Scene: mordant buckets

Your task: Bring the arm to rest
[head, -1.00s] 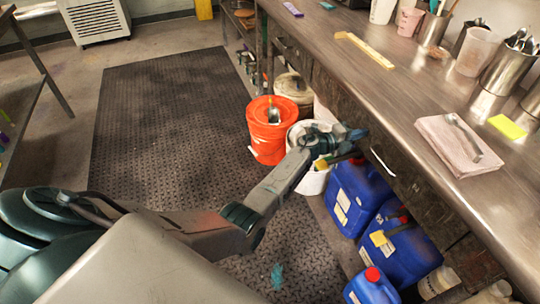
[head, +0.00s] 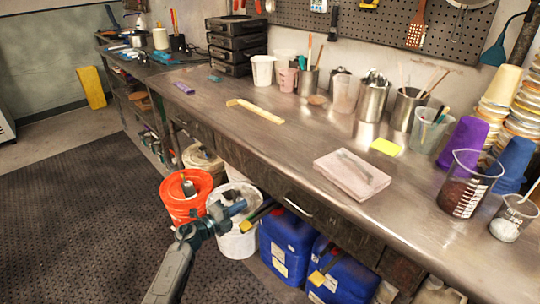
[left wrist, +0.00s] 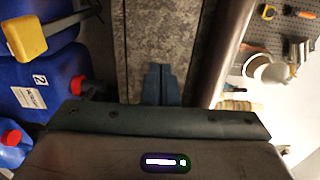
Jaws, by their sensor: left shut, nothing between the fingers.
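My left gripper (head: 236,209) is in front of the counter, over the white bucket (head: 238,243) in the head view. Its fingers are shut with nothing between them. In the left wrist view the two dark fingers (left wrist: 162,84) lie together against a speckled grey-brown surface. The arm comes up from the bottom edge of the head view. The right gripper is not in view.
Dark floor matting (head: 70,220) at left is clear.

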